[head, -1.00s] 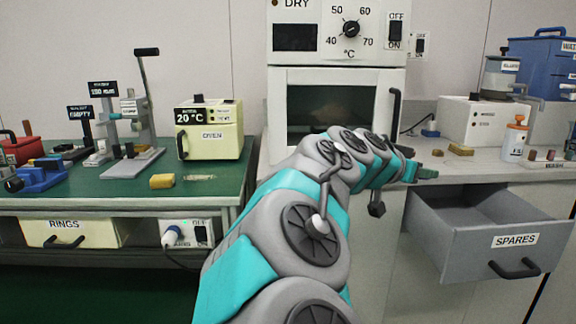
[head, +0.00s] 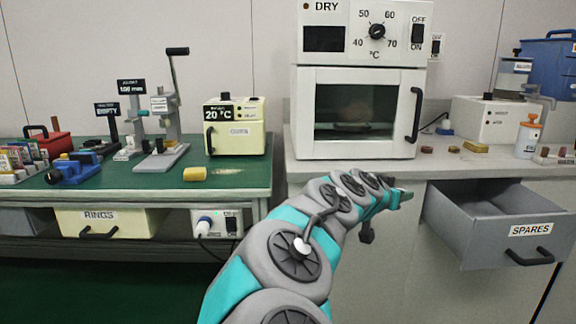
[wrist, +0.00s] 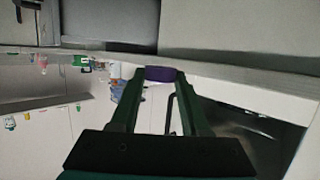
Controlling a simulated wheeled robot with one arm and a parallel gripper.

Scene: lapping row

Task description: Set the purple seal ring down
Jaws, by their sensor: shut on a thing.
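The purple seal ring (wrist: 160,73) shows in the wrist view as a short purple piece between the two fingertips. My gripper (wrist: 161,76) is shut on it, and the fingers hide parts of it. In the head view my gripper (head: 405,195) is at the end of the outstretched arm, in front of the right counter and left of the open SPARES drawer. I cannot make out the ring in the head view.
The right counter (head: 300,174) bears a DRY oven (head: 305,120) with its door shut, small brown and gold pieces, and a bottle (head: 528,138). The open SPARES drawer (head: 495,245) juts out. The green left bench (head: 235,182) has a yellowish block (head: 195,174) and free room at its front.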

